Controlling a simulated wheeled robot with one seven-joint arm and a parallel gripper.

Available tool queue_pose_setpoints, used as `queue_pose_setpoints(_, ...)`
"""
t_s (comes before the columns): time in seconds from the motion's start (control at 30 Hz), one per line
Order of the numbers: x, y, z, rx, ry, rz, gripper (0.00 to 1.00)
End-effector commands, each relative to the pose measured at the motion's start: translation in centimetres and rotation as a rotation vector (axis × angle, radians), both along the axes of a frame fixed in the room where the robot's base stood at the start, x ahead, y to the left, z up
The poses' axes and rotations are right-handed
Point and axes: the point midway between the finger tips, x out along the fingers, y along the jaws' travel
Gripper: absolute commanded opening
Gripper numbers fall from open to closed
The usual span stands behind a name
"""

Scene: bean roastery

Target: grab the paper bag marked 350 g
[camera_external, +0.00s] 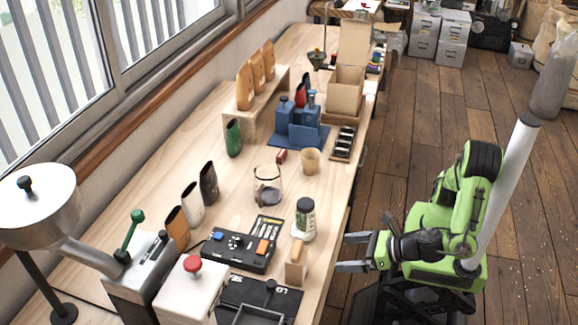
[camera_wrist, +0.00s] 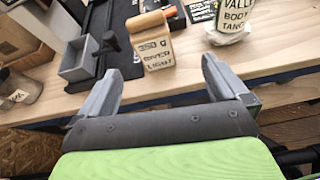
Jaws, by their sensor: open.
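The paper bag marked 350 g (camera_wrist: 157,55) stands near the table's front edge in the wrist view. It is tan with a rolled top and a pale label reading "350 G" with smaller words below. In the external view the same small bag (camera_external: 295,270) stands upright at the table edge. My gripper (camera_external: 343,252) is just off the table edge, to the right of the bag and pointing at it. In the wrist view my gripper (camera_wrist: 160,70) is open and empty, with the bag ahead between the two fingers and apart from them.
A labelled jar (camera_external: 304,218) stands close behind the bag; in the wrist view it is to the right (camera_wrist: 236,18). A black tray with a grey box (camera_wrist: 88,60) is to the left. The wooden table edge (camera_wrist: 270,62) lies between my fingers and the bag.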

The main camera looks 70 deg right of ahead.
Motion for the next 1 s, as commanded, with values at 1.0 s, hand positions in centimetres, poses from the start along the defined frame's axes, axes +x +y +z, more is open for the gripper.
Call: queue_pose_setpoints(1.0, 13.8, 1.7, -6.4, -0.068, -0.037, 0.069, 1.0)
